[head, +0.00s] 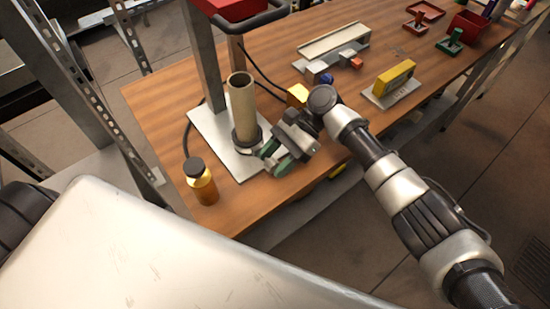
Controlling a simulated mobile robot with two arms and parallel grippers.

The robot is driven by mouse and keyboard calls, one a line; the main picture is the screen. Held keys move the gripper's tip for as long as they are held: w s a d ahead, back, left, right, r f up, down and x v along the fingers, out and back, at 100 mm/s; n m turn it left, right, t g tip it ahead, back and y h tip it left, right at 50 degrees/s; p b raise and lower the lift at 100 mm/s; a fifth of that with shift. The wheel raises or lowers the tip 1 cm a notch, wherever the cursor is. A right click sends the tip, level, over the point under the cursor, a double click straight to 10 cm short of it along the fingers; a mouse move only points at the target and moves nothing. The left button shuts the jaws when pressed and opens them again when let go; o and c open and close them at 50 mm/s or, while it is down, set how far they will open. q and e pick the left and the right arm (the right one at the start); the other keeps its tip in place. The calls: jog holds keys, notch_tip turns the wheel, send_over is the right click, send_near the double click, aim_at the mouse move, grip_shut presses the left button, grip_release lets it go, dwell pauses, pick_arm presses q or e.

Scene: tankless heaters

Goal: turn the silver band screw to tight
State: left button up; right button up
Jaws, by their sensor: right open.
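A beige upright tube (241,98) stands on a pale metal plate (212,130) on the wooden table. A dark and silver band (243,145) goes around the tube's lower end. My right gripper (273,158) is open, just to the right of the band and low over the plate's right edge. Its green-padded fingers are close to the band; I cannot tell whether they touch it. The band screw cannot be made out and may be hidden by the gripper. My left gripper is not in view.
An amber bottle with a dark cap (201,182) stands at the table's near left. A grey post (203,55) and black cable are behind the tube. A yellow block on a plate (394,80) and a grey rail fixture (334,43) stand farther right.

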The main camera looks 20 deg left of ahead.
jog(key=b+v, duration=0.2)
jog(key=v, duration=0.7)
jog(key=shift+w+d, duration=0.15)
jog(key=shift+w, duration=0.2)
jog(key=shift+w+d+r, duration=0.25)
jog(key=shift+w+r, duration=0.05)
jog(key=shift+r, duration=0.1)
